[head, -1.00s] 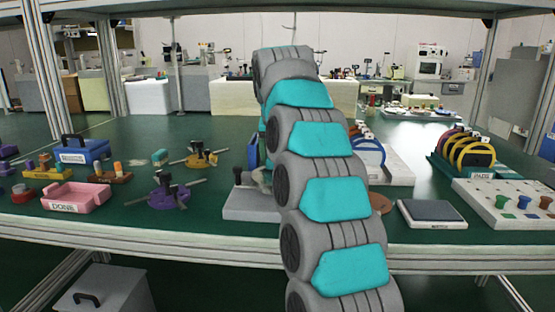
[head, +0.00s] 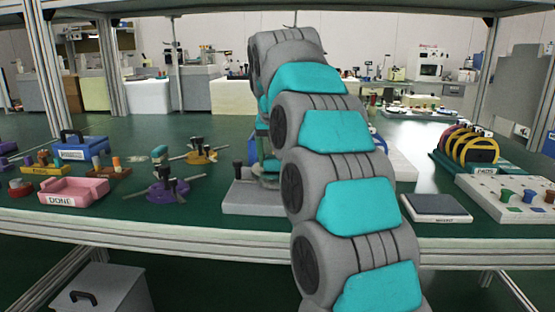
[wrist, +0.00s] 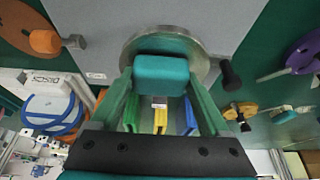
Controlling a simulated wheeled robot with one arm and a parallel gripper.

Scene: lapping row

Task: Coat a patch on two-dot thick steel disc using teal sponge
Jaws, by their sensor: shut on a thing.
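A teal sponge (wrist: 162,76) is in my gripper (wrist: 161,84), between its two green fingers in the wrist view. The gripper is shut on it. A round steel disc (wrist: 204,66) shows behind and around the sponge, on a grey plate (wrist: 190,18). Whether the sponge touches the disc is unclear, and its dots are not visible. In the head view, the grey plate (head: 241,201) stands near the front of the table, and my arm hides most of the gripper and disc.
A black-handled post (wrist: 230,72) stands close beside the disc. A pink DONE tray (head: 74,191), purple stand (head: 170,190) and yellow stand (head: 201,152) are left. A flat dark-topped pad (head: 436,207), peg board (head: 510,199) and ring rack (head: 468,150) are right.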

